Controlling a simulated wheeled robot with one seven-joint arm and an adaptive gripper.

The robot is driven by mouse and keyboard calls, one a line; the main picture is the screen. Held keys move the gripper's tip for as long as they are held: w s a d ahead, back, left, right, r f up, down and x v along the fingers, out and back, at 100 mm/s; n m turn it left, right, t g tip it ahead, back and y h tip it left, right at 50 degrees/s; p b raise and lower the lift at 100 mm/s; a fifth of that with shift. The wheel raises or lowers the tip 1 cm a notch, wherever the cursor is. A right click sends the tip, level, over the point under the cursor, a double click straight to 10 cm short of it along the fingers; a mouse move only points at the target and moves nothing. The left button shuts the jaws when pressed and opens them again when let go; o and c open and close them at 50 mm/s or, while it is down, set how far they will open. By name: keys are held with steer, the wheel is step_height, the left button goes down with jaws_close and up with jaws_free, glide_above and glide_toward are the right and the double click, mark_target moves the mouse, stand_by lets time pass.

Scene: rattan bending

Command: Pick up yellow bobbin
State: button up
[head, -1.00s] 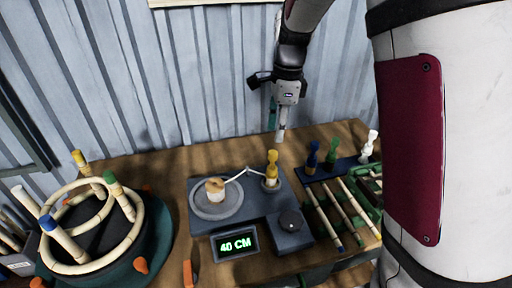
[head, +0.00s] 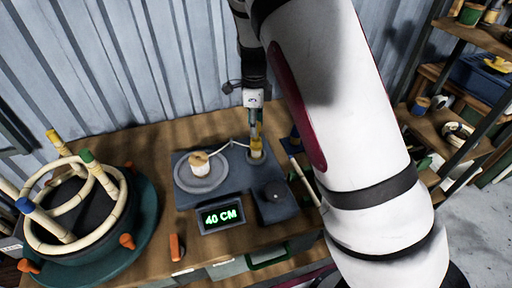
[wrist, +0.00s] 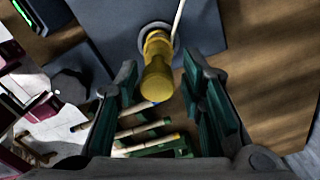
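The yellow bobbin (head: 257,150) stands upright on a small round seat on the grey machine (head: 240,180). In the wrist view the bobbin (wrist: 157,76) points up toward the camera, between my two green-padded fingers. My gripper (head: 256,134) is above and around the bobbin's top in the head view. In the wrist view my gripper (wrist: 160,84) is open, with visible gaps between the bobbin and both fingers. A thin pale strand (wrist: 178,18) runs beside the bobbin's seat.
A rattan ring form (head: 40,250) stands at left. Rattan sticks (wrist: 140,130) lie beside the machine. A shelf (head: 450,130) stands at right.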

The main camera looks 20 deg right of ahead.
mark_target(256, 145)
steer(key=f, duration=0.5)
steer(key=shift+s+d, duration=0.15)
steer(key=shift+s, duration=0.05)
steer(key=shift+c, duration=0.2)
jaws_close()
